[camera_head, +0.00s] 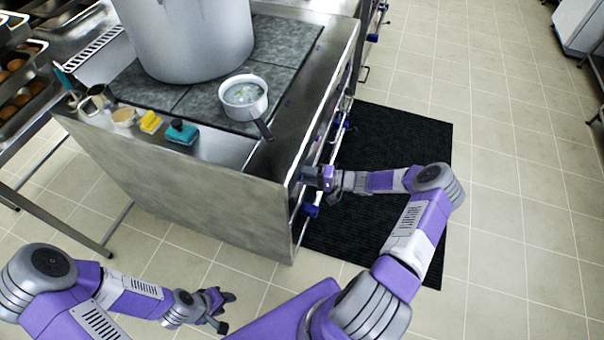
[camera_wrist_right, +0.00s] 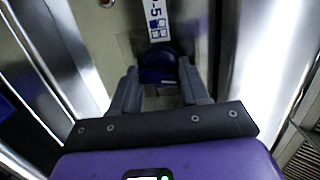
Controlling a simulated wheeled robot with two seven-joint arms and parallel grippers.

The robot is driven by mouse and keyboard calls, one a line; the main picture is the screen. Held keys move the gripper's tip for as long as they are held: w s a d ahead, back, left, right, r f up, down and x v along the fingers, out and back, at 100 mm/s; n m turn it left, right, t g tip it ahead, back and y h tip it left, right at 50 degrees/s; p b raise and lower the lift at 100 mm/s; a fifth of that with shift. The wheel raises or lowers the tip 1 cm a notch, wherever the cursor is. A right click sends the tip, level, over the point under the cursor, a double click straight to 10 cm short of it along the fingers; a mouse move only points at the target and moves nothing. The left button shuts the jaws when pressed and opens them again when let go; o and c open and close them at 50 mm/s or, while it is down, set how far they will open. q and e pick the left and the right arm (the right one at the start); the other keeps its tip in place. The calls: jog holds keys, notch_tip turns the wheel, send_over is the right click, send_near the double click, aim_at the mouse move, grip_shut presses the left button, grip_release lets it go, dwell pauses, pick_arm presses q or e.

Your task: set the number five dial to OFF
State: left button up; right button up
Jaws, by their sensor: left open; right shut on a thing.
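The number five dial (camera_wrist_right: 158,72) is a dark blue knob on the stove's front panel, below a white label (camera_wrist_right: 155,18) marked 5. My right gripper (camera_head: 313,178) is at the stove front in the head view. In the right wrist view its two grey fingers are shut on the dial, one on each side. The dial's pointer and OFF mark cannot be made out. My left gripper (camera_head: 222,308) is open and empty, low over the tiled floor, away from the stove.
The stove (camera_head: 180,185) carries a large stockpot (camera_head: 190,40) and a white saucepan (camera_head: 243,98) with its handle toward the front edge. A yellow sponge (camera_head: 151,122) and a teal item (camera_head: 182,132) lie on the near ledge. A black mat (camera_head: 400,130) covers the floor before the stove.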

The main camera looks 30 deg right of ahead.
jog(key=shift+r+n, duration=0.15)
jog(key=shift+n, duration=0.75)
jog(key=o, duration=1)
jog(key=p+v, duration=0.1)
jog(key=v, duration=0.6)
jog(key=shift+s+d+r, duration=0.15)
jog(key=shift+s, duration=0.05)
